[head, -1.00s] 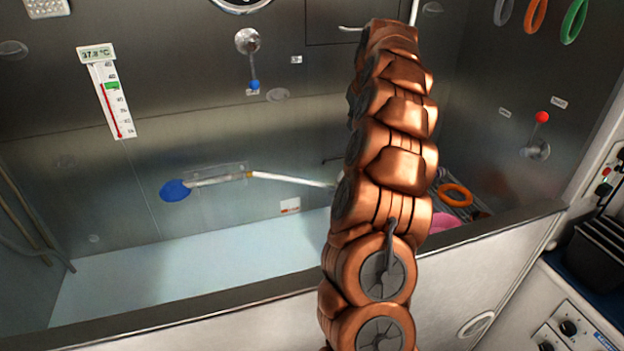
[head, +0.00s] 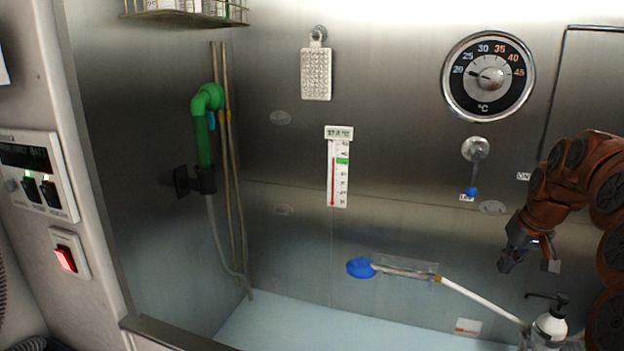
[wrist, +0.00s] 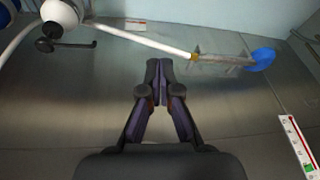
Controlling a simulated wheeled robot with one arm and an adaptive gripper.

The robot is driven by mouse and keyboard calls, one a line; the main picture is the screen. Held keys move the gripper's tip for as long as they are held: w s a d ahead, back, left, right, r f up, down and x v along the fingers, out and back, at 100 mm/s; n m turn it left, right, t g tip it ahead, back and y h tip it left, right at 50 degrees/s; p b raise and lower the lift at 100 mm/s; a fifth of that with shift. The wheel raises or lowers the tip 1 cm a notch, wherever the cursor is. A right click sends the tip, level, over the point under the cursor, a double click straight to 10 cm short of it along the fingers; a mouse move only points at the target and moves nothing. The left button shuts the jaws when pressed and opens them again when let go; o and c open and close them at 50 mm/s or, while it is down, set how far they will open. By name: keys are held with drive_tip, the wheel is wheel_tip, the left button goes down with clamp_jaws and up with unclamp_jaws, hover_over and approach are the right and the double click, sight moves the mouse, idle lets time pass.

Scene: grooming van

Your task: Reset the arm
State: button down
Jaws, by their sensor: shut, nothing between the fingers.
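My gripper (head: 527,262) hangs at the right of the head view, at the end of my copper-coloured arm, in front of the steel back wall of the tub. In the wrist view my gripper (wrist: 160,68) points at the wall with its two dark fingers together and nothing between them. It appears clear of the wall and of the things around it. Part of my arm is cut off by the right edge of the head view.
A white pump bottle (head: 549,326) stands below my gripper. A blue-ended white wand (head: 360,268) is on the back wall, near a thermometer (head: 338,170), a round dial (head: 488,76) and a blue-tipped lever (head: 474,165). A green shower handset (head: 204,135) hangs left. The tub floor (head: 290,325) looks clear.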

drive_tip(key=s+a+f+g, duration=0.1)
drive_tip(key=s+a, duration=0.6)
drive_tip(key=s, duration=0.1)
drive_tip(key=s+a+f+n+g, duration=0.1)
drive_tip(key=s+a+f, duration=0.1)
drive_tip(key=s+a, duration=0.6)
drive_tip(key=s+a+f+n+g, duration=0.1)
drive_tip(key=s+a+f, duration=0.1)
drive_tip(key=s+a, duration=0.5)
drive_tip(key=shift+s+a+g+p, duration=0.25)
drive_tip(key=shift+s+g+p, duration=0.1)
drive_tip(key=shift+s+g, duration=0.1)
drive_tip(key=s+f, duration=0.2)
drive_tip(key=s, duration=0.4)
drive_tip(key=s+a+f+g, duration=0.1)
drive_tip(key=s+f, duration=0.2)
drive_tip(key=s, duration=0.4)
drive_tip(key=shift+s+a+h, duration=0.15)
drive_tip(key=shift+a+h, duration=0.15)
drive_tip(key=c, duration=1.9)
unclamp_jaws()
drive_tip(key=shift+g, duration=0.25)
